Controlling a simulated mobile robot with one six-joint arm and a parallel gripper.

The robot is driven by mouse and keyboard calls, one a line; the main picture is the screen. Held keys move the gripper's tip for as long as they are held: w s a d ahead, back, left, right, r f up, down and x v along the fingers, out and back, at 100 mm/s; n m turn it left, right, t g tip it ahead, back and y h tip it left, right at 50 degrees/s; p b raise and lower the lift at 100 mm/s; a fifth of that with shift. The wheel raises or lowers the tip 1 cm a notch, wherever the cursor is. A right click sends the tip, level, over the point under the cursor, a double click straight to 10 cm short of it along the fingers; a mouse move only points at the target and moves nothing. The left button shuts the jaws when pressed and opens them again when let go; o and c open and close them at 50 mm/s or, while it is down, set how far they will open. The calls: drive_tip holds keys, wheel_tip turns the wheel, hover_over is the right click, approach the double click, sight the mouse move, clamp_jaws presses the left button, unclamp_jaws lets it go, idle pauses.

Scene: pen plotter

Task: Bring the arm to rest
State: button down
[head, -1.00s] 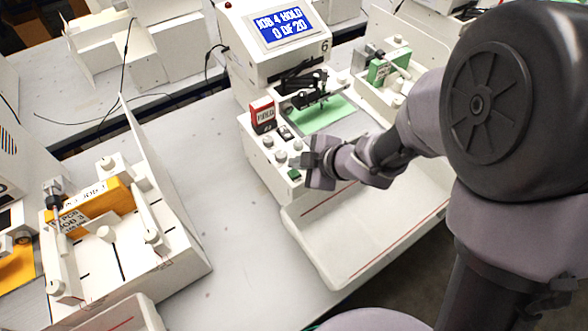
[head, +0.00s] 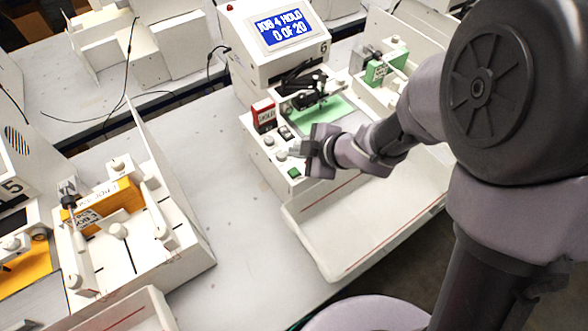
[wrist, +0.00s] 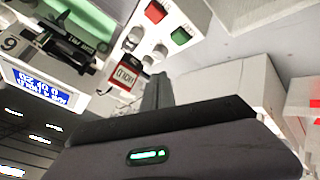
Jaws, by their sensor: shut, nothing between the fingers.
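My gripper (head: 308,150) hangs over the front of the plotter's control panel in the head view, its fingers closed and empty. In the wrist view its closed fingers (wrist: 157,92) point towards the panel beside a red-and-white tag (wrist: 124,78). Plotter 6 (head: 262,62) has a screen (head: 280,28) that reads "JOB 4 HOLD 0 OF 20". A green button (head: 294,173) shows just below my gripper, and a red button (wrist: 156,12) shows in the wrist view. I cannot tell the exact gap between fingers and panel.
A white tray (head: 335,262) with a red line lies in front of the plotter, under my arm. A white fixture with a yellow block (head: 112,203) stands at the left. A green block (head: 377,72) sits in a box at the right. Bare grey tabletop (head: 235,200) lies between.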

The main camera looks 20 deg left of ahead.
drive_tip(key=w+d+r+m+t+h+b, duration=0.1)
drive_tip(key=d+r+m+t+h+b, duration=0.2)
drive_tip(key=d+m, duration=0.55)
drive_tip(key=w+d+r+m+t+h+b, duration=0.1)
drive_tip(key=d+r+m+t+h+b, duration=0.25)
drive_tip(key=d, duration=0.75)
drive_tip(key=s+d+r+m+g+h+b, duration=0.1)
drive_tip(key=s+d+m+g+h+b, duration=0.15)
drive_tip(key=s+d+m, duration=0.3)
drive_tip(key=s+a+m+g+y+b, duration=0.1)
drive_tip(key=s+a+m+g+y, duration=0.1)
drive_tip(key=s+m, duration=0.6)
drive_tip(key=s+a+f+y, duration=0.1)
drive_tip(key=s, duration=0.4)
drive_tip(key=shift+s+g, duration=0.3)
drive_tip(key=shift+s, duration=0.1)
drive_tip(key=c, duration=2.2)
unclamp_jaws()
drive_tip(key=shift+a, duration=0.1)
